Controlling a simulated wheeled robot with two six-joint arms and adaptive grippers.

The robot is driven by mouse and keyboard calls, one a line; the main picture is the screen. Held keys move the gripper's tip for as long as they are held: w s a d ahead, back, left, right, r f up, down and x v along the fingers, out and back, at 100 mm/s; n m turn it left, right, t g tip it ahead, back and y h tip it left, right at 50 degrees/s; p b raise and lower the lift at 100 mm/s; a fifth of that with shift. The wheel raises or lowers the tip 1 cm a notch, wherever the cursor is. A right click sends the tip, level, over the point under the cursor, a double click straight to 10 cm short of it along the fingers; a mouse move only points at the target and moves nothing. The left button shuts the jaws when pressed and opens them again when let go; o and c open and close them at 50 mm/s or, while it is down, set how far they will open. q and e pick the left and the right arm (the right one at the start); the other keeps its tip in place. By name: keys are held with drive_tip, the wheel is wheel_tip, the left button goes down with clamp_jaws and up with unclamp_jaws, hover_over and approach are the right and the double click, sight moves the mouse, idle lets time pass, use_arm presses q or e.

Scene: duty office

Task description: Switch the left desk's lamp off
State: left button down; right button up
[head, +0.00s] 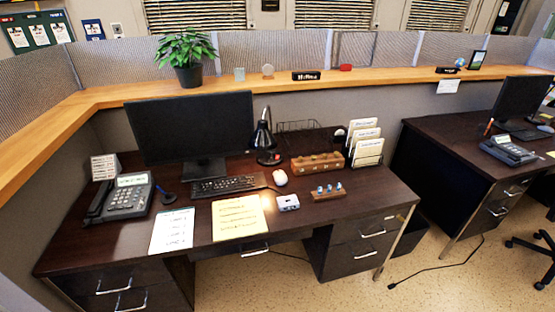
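The left desk (140,263) has a dark wooden top and drawers, and fills the lower left and middle of the head view. A small black desk lamp (263,140) stands upright toward its back, just right of the monitor (191,127). Its round base rests on the desk, with a small reddish spot on it that may be a switch. Neither of my grippers is in view.
A keyboard (228,186), white mouse (280,177), phone (128,197), papers (172,231) and a wooden organizer (318,164) lie around the lamp. A file rack (369,152) stands to the right. A second desk (455,137) is at right, with floor (440,265) between.

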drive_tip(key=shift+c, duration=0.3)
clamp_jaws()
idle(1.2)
